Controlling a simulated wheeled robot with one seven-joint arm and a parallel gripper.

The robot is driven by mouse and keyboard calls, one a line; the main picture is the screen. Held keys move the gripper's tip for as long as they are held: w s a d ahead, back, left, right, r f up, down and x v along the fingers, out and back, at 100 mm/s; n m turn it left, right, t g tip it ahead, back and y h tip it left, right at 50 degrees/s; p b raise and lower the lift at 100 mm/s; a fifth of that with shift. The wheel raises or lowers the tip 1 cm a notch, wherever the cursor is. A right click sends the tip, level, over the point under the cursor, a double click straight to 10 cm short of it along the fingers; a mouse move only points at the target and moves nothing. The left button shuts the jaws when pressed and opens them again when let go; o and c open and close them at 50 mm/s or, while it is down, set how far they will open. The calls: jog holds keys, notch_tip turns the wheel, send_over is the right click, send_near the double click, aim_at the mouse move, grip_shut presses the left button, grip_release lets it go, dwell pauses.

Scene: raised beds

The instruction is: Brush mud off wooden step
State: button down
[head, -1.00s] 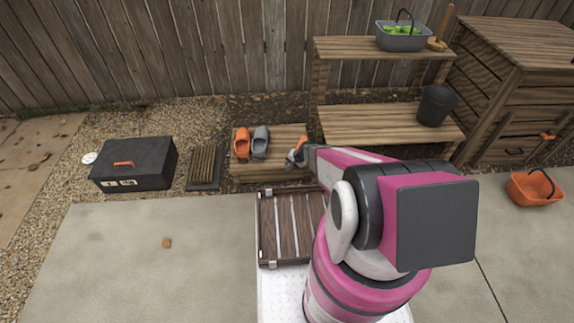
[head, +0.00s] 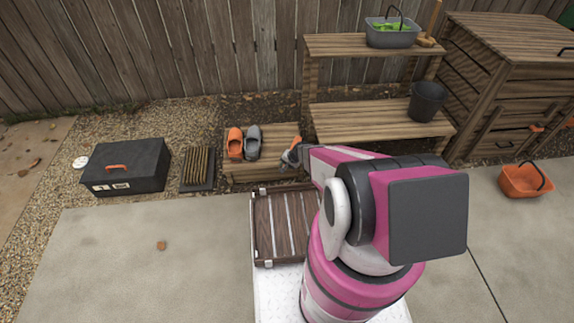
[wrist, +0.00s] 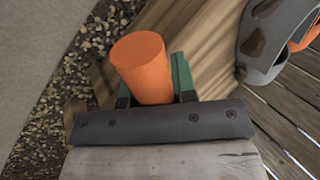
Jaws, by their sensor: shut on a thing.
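The wooden step (head: 262,173) stands on the gravel by the fence, left of the shelf bench. An orange clog (head: 235,143) and a grey clog (head: 252,141) sit on it. In the wrist view, the grey clog (wrist: 277,40) has brown mud patches. My gripper (head: 291,157) is over the right part of the step. In the wrist view my gripper (wrist: 155,92) is shut on an orange cylindrical handle (wrist: 143,62), seen nearly end-on. Whatever is below the handle is hidden, so I cannot tell whether it touches the step. I cannot clearly make out mud on the step.
A black toolbox (head: 126,169) and a boot scraper mat (head: 197,168) are left of the step. The shelf bench (head: 375,123) holds a black bucket (head: 427,102) and a grey basket (head: 394,37). An orange basket (head: 526,181) is at right. The paving at left is mostly clear.

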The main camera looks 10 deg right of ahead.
jog(key=shift+a, duration=4.9)
jog(key=s+d, duration=0.1)
jog(key=d, duration=1)
jog(key=shift+s+f, duration=0.15)
jog(key=shift+s, duration=0.1)
jog(key=shift+d, duration=0.1)
jog(key=shift+r, duration=3.15)
